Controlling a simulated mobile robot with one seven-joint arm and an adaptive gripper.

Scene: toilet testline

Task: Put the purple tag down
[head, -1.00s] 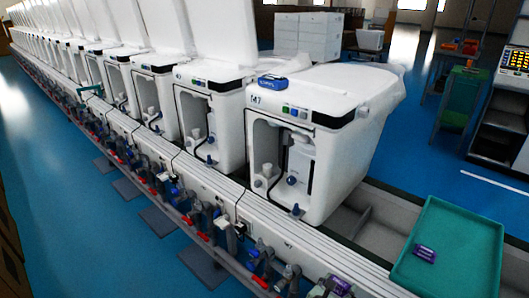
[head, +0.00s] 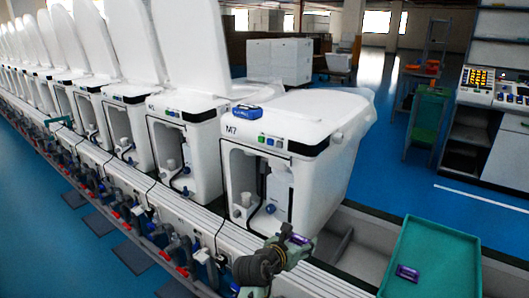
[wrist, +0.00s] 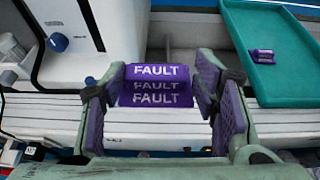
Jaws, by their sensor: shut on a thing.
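A purple tag with white FAULT lettering (wrist: 155,85) sits between the fingers of my gripper (wrist: 158,98) in the wrist view. The tag is over the pale rail along the line's edge. I cannot tell whether it touches the rail.
A green tray (head: 440,240) at the right holds a second purple tag (head: 407,272), also visible in the wrist view (wrist: 262,56). Hoses and valves run along the line's front. Open blue floor (head: 400,180) lies behind.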

